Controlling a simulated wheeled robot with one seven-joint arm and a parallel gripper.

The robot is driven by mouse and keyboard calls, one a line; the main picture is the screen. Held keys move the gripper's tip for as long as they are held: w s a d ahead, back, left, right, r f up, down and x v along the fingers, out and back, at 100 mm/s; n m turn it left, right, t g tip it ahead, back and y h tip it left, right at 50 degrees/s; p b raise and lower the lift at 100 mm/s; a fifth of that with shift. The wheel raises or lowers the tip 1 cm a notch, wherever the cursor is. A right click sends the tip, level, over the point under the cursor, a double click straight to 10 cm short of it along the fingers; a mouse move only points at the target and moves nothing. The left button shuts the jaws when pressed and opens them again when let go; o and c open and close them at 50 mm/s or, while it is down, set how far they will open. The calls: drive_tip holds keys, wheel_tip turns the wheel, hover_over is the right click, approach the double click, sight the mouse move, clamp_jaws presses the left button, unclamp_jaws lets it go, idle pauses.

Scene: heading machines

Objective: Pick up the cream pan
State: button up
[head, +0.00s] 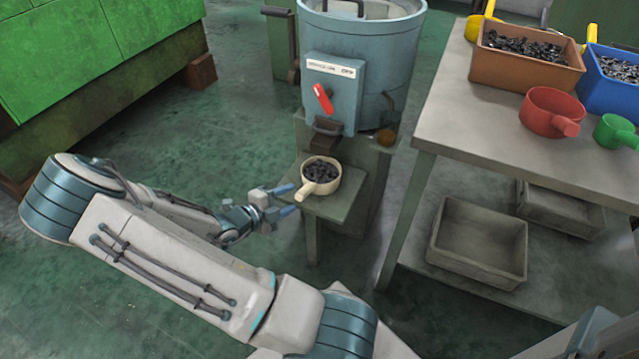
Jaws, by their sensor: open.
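The cream pan (334,184) stands upright on a small green-grey stand (335,208) in front of a blue-grey machine. It is filled with dark small parts (319,172). Its short handle points toward the lower left. My gripper (291,199) is open, just left of the pan, with its two blue-tipped fingers pointing right toward the handle. The lower finger reaches close to the handle end; I cannot tell whether it touches. Nothing is between the fingers that I can make out.
The blue-grey machine (333,92) rises directly behind the stand. A table (460,110) on the right holds a brown bin (520,75), a blue bin (612,98), a red pan (545,110) and a green scoop (612,130). Grey trays (478,268) sit on its lower shelf.

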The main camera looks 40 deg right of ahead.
sight(309, 189)
drive_tip(key=b+x, duration=0.2)
drive_tip(key=x, duration=0.4)
drive_tip(key=shift+s+d, duration=0.2)
drive_tip(key=shift+d, duration=0.25)
clamp_jaws()
